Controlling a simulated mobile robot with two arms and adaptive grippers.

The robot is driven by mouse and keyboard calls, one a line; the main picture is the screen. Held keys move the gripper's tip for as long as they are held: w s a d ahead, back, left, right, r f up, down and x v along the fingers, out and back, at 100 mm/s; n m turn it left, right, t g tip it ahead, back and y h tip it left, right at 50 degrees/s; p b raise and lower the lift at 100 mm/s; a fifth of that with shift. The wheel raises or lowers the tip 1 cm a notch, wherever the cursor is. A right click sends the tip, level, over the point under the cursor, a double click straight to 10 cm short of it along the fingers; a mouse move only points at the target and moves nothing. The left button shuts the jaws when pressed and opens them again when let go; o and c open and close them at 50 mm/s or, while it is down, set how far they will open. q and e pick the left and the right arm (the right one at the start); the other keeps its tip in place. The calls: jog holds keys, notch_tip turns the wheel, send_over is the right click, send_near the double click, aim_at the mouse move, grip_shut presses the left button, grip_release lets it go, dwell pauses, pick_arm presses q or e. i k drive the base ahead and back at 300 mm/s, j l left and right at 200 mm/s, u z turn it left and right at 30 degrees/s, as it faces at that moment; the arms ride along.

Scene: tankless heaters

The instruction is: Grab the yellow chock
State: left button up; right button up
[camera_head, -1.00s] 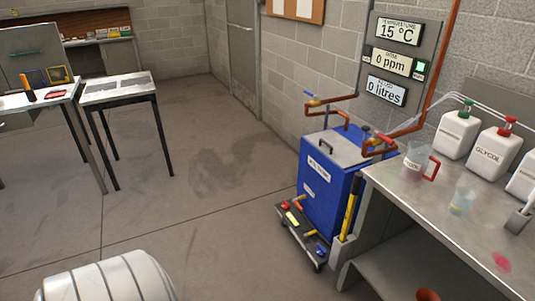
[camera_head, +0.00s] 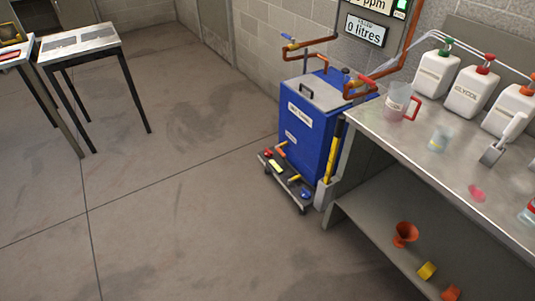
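A small yellow block (camera_head: 427,270), which looks like the chock, lies on the lower shelf (camera_head: 375,232) under the workbench at the lower right. Its exact shape is too small to make out. An orange funnel (camera_head: 405,234) stands behind it and an orange piece (camera_head: 451,293) lies in front of it, apart from it. Neither of my grippers shows in the head view.
A blue heater unit (camera_head: 310,125) stands at the wall, with a low trolley (camera_head: 301,207) of small coloured items before it. The workbench top (camera_head: 445,160) carries jugs and bottles.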

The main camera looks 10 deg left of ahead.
aim_at(426, 272)
jog(key=z, duration=1.55)
